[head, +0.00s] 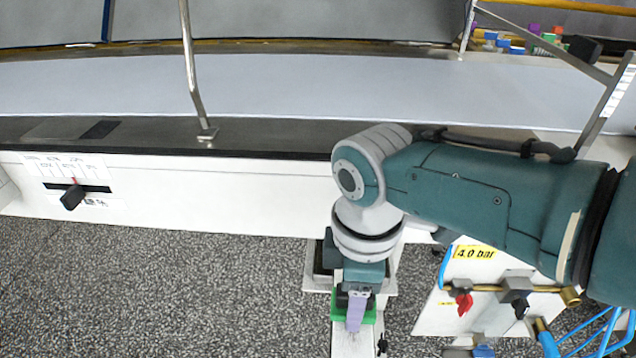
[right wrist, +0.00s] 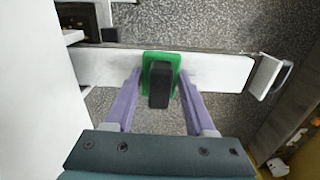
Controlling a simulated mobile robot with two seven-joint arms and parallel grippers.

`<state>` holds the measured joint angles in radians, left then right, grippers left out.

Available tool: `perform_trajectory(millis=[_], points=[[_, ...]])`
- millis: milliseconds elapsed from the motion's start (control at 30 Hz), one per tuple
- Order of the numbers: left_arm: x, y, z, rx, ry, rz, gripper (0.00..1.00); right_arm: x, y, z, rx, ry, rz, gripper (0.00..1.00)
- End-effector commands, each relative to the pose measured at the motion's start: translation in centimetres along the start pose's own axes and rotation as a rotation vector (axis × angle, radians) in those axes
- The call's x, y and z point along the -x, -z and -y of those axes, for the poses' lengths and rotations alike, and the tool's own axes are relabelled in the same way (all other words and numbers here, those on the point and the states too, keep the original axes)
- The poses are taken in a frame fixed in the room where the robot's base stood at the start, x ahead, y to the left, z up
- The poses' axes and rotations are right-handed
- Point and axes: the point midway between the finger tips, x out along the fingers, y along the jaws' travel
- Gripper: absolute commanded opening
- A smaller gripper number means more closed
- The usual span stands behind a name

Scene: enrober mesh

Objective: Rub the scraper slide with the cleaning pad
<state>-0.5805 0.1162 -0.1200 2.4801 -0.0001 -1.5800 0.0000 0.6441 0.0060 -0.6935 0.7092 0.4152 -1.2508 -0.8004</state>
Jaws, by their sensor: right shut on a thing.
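The cleaning pad is a green block (head: 338,305) with a black grip, low in the middle of the head view. In the right wrist view the pad (right wrist: 160,61) lies at the ends of the purple fingers, over a white bar. My right gripper (head: 356,312) points down and is shut on the pad's black grip. I cannot tell whether the pad touches the bar. A slot with a black knob and a marked scale, seemingly the scraper slide (head: 95,188), is on the white front panel at the left, well away from the gripper. My left gripper is out of view.
The white bar (right wrist: 220,70) runs out from the machine over the speckled floor (head: 200,285). A pale belt (head: 290,85) lies behind the panel, with a metal post (head: 190,65) rising before it. A 4.0 bar board (head: 480,275) with a red valve stands at right.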

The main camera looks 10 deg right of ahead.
Motion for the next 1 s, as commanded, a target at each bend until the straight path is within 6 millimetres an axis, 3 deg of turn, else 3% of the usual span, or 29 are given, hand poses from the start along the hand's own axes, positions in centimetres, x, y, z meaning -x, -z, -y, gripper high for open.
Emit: perform_trajectory(millis=[200,467,800,1000], points=[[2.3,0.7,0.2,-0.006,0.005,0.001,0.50,0.1,-0.2,2.5,0.000,0.010,0.004,0.00],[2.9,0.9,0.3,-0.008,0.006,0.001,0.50,-0.3,-0.3,3.7,0.000,0.014,0.005,0.00],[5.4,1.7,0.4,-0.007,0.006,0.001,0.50,0.0,-0.4,6.7,-0.001,0.016,0.006,0.00],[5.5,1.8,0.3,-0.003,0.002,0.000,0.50,-0.2,-0.5,7.0,0.000,0.013,0.006,0.00]])
